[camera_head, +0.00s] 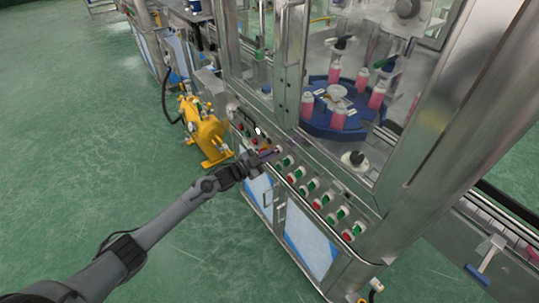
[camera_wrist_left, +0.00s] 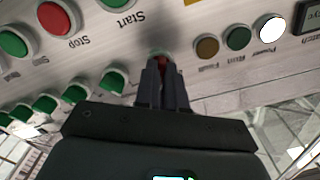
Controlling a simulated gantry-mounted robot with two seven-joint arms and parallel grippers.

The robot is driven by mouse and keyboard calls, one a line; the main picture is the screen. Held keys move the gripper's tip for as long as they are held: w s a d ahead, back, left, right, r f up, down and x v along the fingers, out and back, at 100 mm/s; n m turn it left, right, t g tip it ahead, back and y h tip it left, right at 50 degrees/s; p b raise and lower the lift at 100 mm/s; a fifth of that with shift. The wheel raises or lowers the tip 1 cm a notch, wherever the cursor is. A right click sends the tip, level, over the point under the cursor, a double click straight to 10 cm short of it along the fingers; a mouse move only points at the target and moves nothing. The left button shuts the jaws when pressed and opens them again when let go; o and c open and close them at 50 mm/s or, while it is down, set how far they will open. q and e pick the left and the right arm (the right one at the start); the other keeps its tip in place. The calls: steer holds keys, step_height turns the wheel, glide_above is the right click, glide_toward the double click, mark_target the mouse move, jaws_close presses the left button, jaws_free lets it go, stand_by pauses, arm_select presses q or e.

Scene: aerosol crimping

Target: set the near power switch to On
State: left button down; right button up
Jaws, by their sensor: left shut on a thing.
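My left gripper (camera_head: 271,154) reaches in from the left to the sloped metal control panel (camera_head: 318,160) of the machine. In the left wrist view its two dark fingers (camera_wrist_left: 162,72) are closed around a small reddish knob (camera_wrist_left: 162,61), which I take to be the power switch. A pale ring shows around the knob's base. The fingers hide most of the knob, so I cannot read which way it is turned. No label for it is readable. My right gripper is not in view.
Beside the fingers are a red Stop button (camera_wrist_left: 54,18), a green Start button (camera_wrist_left: 120,5), a lit white lamp (camera_wrist_left: 271,28) and several green knobs. Glass and metal posts rise behind the panel. A yellow unit (camera_head: 204,132) stands to the left.

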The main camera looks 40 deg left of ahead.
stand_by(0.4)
arm_select(q)
steer(key=c, duration=1.2)
jaws_free()
steer(key=p+v, duration=0.2)
steer(key=v, duration=0.8)
steer(key=shift+s+a, duration=0.1)
steer(key=shift+s, duration=0.25)
